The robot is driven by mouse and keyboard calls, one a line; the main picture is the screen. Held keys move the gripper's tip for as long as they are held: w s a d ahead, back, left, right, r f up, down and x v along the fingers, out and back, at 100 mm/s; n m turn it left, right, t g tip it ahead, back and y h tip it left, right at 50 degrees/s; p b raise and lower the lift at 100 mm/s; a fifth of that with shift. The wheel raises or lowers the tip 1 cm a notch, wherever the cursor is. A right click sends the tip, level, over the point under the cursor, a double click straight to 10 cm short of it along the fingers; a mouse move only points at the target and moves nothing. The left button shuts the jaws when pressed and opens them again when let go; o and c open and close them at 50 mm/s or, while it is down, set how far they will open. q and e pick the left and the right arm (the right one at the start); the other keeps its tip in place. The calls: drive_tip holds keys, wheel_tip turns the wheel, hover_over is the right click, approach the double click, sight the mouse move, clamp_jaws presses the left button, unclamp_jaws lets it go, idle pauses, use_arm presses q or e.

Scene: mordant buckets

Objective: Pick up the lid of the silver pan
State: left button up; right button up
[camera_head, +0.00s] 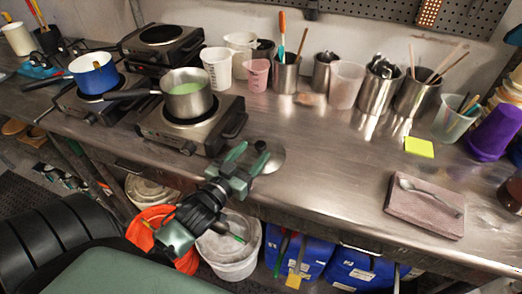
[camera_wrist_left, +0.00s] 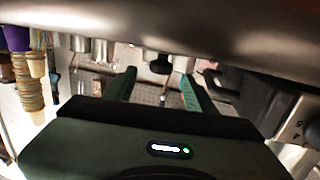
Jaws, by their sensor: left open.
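The silver pan (camera_head: 188,100), with pale green contents, sits uncovered on the front hot plate. The lid (camera_head: 274,161) is a round silver disc with a dark knob (camera_head: 261,146), lying on the metal table near its front edge. My left gripper (camera_head: 248,155) is open beside the lid and partly covers it. In the left wrist view, which is upside down, a dark knob (camera_wrist_left: 160,63) shows between the two green fingers (camera_wrist_left: 158,86), apart from both. My right gripper is not in view.
A white and blue pot (camera_head: 94,76) stands on the left hot plate. Cups and metal containers line the back. A spoon lies on a stone slab (camera_head: 424,212) at right. Buckets (camera_head: 230,250) stand below the front edge.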

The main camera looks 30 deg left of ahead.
sight(260, 144)
use_arm(q)
drive_tip(key=w+p, duration=0.1)
drive_tip(key=w, duration=0.3)
drive_tip(key=shift+w+a+f, duration=0.1)
drive_tip(key=shift+w+f, duration=0.05)
drive_tip(key=shift+w, duration=0.3)
clamp_jaws()
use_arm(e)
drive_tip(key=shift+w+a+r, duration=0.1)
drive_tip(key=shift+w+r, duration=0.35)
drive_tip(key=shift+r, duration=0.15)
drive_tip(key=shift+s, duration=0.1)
